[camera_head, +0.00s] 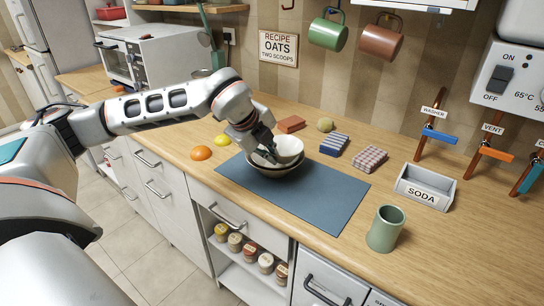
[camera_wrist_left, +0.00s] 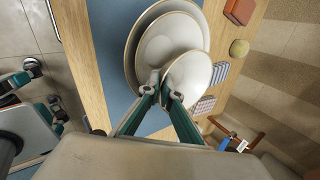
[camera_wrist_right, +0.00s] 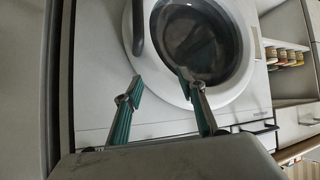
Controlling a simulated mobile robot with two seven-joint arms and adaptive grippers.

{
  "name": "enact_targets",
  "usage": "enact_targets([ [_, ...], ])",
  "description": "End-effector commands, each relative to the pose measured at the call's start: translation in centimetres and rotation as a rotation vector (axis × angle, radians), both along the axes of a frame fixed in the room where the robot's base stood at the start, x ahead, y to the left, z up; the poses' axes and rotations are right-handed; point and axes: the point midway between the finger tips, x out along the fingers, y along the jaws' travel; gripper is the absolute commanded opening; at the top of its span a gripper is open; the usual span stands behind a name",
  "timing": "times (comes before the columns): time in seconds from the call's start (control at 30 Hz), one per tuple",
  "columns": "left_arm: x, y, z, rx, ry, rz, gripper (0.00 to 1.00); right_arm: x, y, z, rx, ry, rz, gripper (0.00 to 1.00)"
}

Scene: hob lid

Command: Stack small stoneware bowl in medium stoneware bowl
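The small stoneware bowl (camera_head: 290,148) is pale inside and appears over the right part of the nested bowls. It also shows in the left wrist view (camera_wrist_left: 190,76). The medium stoneware bowl (camera_wrist_left: 168,40) sits inside a larger bowl (camera_wrist_left: 133,50) on the blue mat (camera_head: 321,202). My left gripper (camera_head: 266,153) is at the small bowl's near left rim, with its fingertips (camera_wrist_left: 161,90) closed on that rim. Whether the small bowl touches the medium one I cannot tell. My right gripper (camera_wrist_right: 158,90) is open and empty in front of a round-doored washing machine (camera_wrist_right: 236,65).
An orange fruit (camera_head: 201,153) lies left of the mat. A striped block (camera_head: 334,144), a checked block (camera_head: 369,158) and a brick-coloured block (camera_head: 290,124) lie behind and right. The mat's front right is clear.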

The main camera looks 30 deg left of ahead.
Motion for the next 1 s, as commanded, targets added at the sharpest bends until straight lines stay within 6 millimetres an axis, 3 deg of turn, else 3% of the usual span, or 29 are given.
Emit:
enact_targets([
  [0.5,0.0,0.0,-0.8,-0.001,-0.001,-0.001,0.0,-0.1,0.0,-0.7,-0.001,0.004,0.0,0.4],
  [0.53,0.0,0.0,-0.7,-0.001,0.0,-0.001,0.11,-0.1,0.0,-0.5,-0.001,0.003,0.0,0.4],
  [1.0,-0.2,0.0,0.4,-0.001,-0.005,0.0,0.11,0.1,-0.1,0.2,-0.001,-0.003,0.001,0.4],
])
